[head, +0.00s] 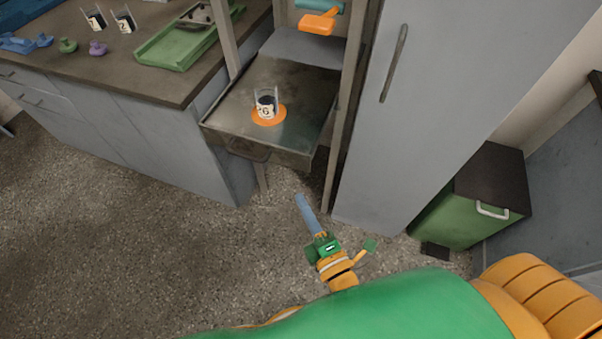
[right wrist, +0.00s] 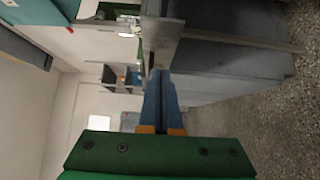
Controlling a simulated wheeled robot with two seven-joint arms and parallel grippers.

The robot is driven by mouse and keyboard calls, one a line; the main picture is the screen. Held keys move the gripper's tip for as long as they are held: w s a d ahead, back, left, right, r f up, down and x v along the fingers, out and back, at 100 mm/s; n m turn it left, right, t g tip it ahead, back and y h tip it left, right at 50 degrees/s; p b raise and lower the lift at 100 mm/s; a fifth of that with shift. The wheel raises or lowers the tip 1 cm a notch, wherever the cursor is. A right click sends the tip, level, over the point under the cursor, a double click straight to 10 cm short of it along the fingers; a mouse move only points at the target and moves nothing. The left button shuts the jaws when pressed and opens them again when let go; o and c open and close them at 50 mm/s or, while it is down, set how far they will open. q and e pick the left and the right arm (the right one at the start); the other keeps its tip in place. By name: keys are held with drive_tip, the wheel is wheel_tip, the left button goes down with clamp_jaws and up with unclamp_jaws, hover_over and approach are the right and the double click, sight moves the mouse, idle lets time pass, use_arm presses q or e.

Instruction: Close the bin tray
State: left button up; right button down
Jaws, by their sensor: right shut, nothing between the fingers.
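The bin tray (head: 306,118) is a dark metal tray pulled out of a tall frame, with a handle (head: 248,149) on its front wall. A clear glass with dark contents (head: 266,104) stands in it on an orange disc (head: 269,119). My right gripper (head: 302,199) is in front of and below the tray's front edge, apart from it. Its blue fingers are together with nothing between them, and they also show in the right wrist view (right wrist: 161,80). My left gripper is not in view.
A tall grey cabinet (head: 425,80) stands right of the frame. A counter (head: 150,85) on the left holds a green tray (head: 172,50), two small cups and several coloured pieces. A green bin (head: 462,215) stands at the right. Floor in front is clear.

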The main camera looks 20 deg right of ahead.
drive_tip(key=w, duration=0.5)
drive_tip(key=w+d, duration=0.1)
drive_tip(key=w, duration=0.1)
drive_tip(key=shift+w, duration=0.2)
drive_tip(key=shift+w+d, duration=0.3)
drive_tip(key=shift+w, duration=0.05)
